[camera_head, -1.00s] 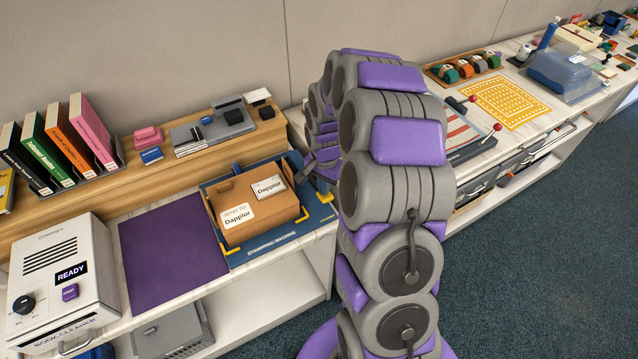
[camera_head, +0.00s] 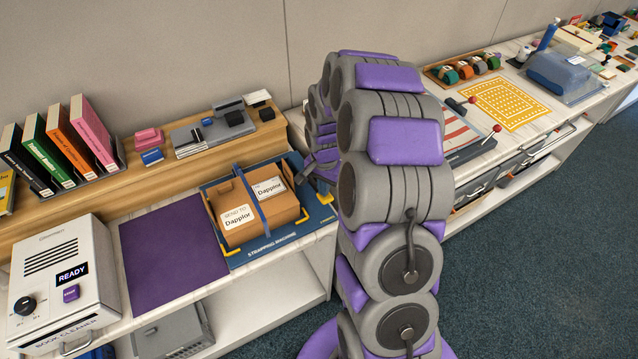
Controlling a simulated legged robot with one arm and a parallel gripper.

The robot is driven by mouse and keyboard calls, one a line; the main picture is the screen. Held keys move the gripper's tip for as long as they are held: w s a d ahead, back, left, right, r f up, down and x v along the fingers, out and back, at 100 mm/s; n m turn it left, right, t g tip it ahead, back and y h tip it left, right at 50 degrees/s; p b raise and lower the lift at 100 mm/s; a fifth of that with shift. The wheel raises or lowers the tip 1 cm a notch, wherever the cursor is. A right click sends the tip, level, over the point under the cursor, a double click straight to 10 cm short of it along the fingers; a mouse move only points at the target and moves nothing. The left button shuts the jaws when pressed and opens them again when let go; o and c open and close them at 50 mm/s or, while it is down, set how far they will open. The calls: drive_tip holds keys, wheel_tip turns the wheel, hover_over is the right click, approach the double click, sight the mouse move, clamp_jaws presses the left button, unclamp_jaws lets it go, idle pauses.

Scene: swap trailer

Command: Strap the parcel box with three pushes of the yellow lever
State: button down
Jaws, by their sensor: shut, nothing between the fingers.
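The brown parcel box (camera_head: 262,221) sits on the blue strapping machine (camera_head: 292,242), left of my arm. It carries white "Dapplor" labels, and one blue strap (camera_head: 253,200) runs across its top between them. Yellow parts (camera_head: 304,216) show at the machine's right front corner and near its left front corner; I cannot tell which yellow part is the lever. My gripper (camera_head: 313,167) is shut and empty at the machine's right back side, partly hidden by my own arm. Whether it touches the lever is hidden.
A purple mat (camera_head: 172,255) lies left of the machine, beside the white book cleaner (camera_head: 62,280). A wooden shelf (camera_head: 100,190) with books and small items runs behind. Right of my arm, a second counter holds a red-knobbed lever (camera_head: 496,128) and a yellow grid mat (camera_head: 505,103).

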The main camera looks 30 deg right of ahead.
drive_tip(key=shift+r+p, duration=1.15)
drive_tip(key=shift+r, duration=2.15)
drive_tip(key=shift+s+f+n+b, duration=0.15)
drive_tip(key=shift+f+n, duration=0.35)
drive_tip(key=shift+n, duration=0.5)
drive_tip(key=shift+w+f+n+b, duration=0.1)
drive_tip(key=shift+f+n, duration=0.4)
drive_tip(key=shift+n, duration=0.5)
drive_tip(key=shift+s+f+n+b, duration=0.15)
drive_tip(key=shift+f+n, duration=0.35)
drive_tip(key=shift+n, duration=0.5)
drive_tip(key=shift+f, duration=0.15)
